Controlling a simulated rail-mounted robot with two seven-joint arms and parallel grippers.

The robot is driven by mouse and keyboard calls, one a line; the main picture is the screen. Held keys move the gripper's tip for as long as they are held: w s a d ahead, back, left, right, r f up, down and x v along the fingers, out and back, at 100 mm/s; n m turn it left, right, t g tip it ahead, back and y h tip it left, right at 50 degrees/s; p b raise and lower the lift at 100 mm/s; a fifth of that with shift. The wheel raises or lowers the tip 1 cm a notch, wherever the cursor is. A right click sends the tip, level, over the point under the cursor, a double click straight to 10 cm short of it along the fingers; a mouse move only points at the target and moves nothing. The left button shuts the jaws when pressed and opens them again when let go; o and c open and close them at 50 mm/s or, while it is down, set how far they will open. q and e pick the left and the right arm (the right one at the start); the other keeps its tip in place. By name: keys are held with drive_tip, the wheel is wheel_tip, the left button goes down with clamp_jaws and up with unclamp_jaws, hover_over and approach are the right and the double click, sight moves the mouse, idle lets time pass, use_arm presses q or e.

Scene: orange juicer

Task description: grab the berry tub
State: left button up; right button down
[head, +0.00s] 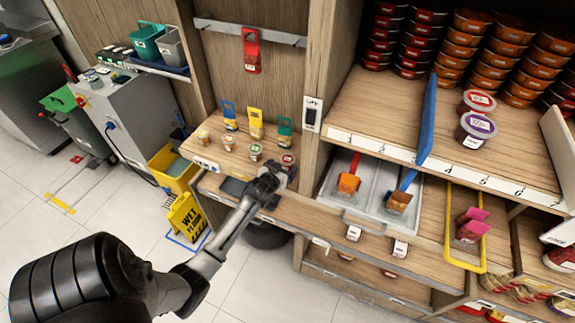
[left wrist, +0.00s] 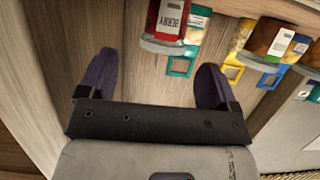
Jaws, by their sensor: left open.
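The berry tub (head: 288,160) is a small dark red tub at the right end of the small wooden shelf, by the cabinet post. In the left wrist view, the berry tub (left wrist: 168,22) shows its red body and BERRY label at the top edge, partly cut off. My left gripper (head: 272,180) is just in front of the tub in the head view. In the left wrist view, my left gripper (left wrist: 155,75) is open with nothing between its purple fingers; the tub lies beyond their tips. My right gripper is not in view.
Other small tubs (head: 255,152) and tubs with coloured tags (head: 256,124) stand left of the berry tub. A wooden post (head: 318,95) is close on its right. A red item (head: 251,50) hangs on the rail above. Open trays (head: 350,210) lie to the right.

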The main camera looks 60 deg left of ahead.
sight(285, 162)
use_arm(q)
drive_tip(key=shift+b+x, duration=0.6)
drive_tip(key=shift+x, duration=2.6)
drive_tip(key=shift+s+a+r, duration=0.1)
drive_tip(key=shift+a, duration=0.05)
drive_tip(key=c, duration=0.8)
